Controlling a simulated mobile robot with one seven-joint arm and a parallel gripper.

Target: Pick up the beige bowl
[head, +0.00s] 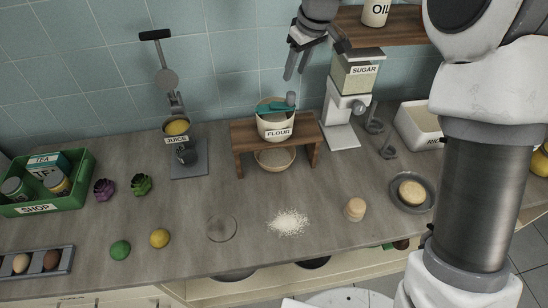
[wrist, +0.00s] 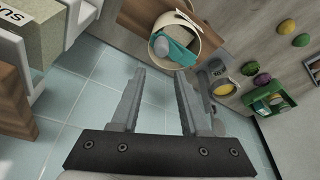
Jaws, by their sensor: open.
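A beige bowl (head: 275,158) sits on the counter beneath a small wooden stand (head: 241,138), between its legs; the stand's top hides part of it. A cream tub labelled FLOUR (head: 277,124) stands on the stand with a teal scoop (head: 275,107) in it. My gripper (head: 296,72) is open and empty, high above the counter near the tiled wall, up and to the right of the stand. In the wrist view, my gripper (wrist: 160,80) has its fingers apart with wall tiles between them. The flour tub (wrist: 207,44) shows beyond them; I cannot make out the bowl there.
A SUGAR dispenser (head: 357,78) and a wooden shelf (head: 395,24) are close right of my gripper. A JUICE device (head: 177,140) stands left of the stand. White powder (head: 288,222), a glass dish (head: 221,229) and a wooden piece (head: 355,208) lie in front.

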